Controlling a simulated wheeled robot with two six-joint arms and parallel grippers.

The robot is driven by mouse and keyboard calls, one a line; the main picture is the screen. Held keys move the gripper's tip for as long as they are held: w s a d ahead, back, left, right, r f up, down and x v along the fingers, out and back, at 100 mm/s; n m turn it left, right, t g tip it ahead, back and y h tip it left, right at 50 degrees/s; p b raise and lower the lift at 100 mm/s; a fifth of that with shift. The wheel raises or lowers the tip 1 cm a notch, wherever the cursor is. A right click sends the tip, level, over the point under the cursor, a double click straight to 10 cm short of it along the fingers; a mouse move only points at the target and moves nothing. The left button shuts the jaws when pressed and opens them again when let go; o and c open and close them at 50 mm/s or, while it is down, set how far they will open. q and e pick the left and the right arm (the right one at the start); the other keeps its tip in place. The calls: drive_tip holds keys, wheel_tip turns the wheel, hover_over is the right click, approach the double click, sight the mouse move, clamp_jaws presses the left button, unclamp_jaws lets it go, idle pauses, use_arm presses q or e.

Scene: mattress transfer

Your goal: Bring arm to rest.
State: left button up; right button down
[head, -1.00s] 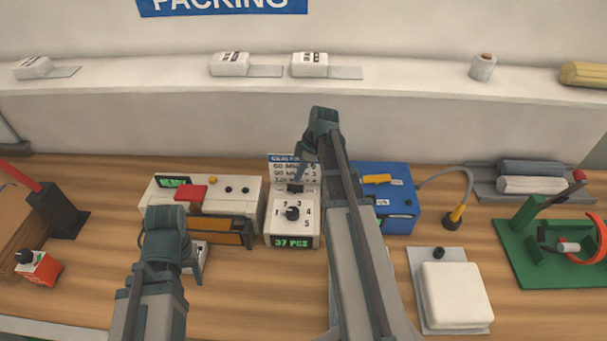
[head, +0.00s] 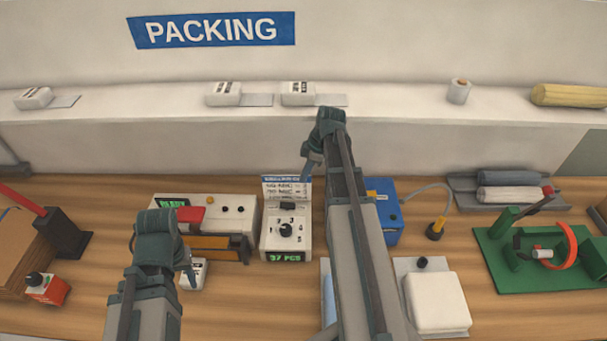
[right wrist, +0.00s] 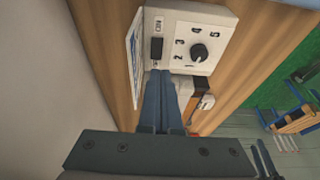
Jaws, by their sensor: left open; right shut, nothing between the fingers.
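My right arm reaches up the middle of the head view. Its gripper (head: 305,176) is shut and empty, just above the counter box (head: 286,247) with its numbered dial and sign card. In the right wrist view the shut dark blue fingers (right wrist: 163,76) point at the box (right wrist: 200,40), close to its black switch (right wrist: 156,48); whether they touch it I cannot tell. My left arm is at the lower left. Its gripper (head: 188,277) is open, small in view, over a small white item (head: 196,272) in front of the sealer; the fingertips are hard to make out.
A white sealer (head: 230,215) stands left of the box and a blue device (head: 388,232) right of it. A white pad (head: 437,301) lies front right, and a green fixture (head: 540,265) farther right. A shelf with small white packs (head: 222,94) runs behind.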

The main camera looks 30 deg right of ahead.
drive_tip(key=s+a+f+m+h+b, duration=0.1)
drive_tip(key=s+a, duration=0.4)
drive_tip(key=a, duration=0.5)
drive_tip(key=s+a+f+m+g+h+b, duration=0.1)
drive_tip(key=s+a+f+m+b, duration=0.3)
drive_tip(key=a, duration=0.7)
drive_tip(key=s+a+f+m+g+h+b, duration=0.1)
drive_tip(key=s+a, duration=0.4)
drive_tip(key=a, duration=0.5)
wheel_tip(320, 180, down, 3)
drive_tip(key=shift+s+a+r+m+h+b, duration=0.3)
drive_tip(key=shift+m+h+b, duration=0.3)
drive_tip(key=shift+m+b, duration=0.3)
drive_tip(key=shift+f, duration=0.1)
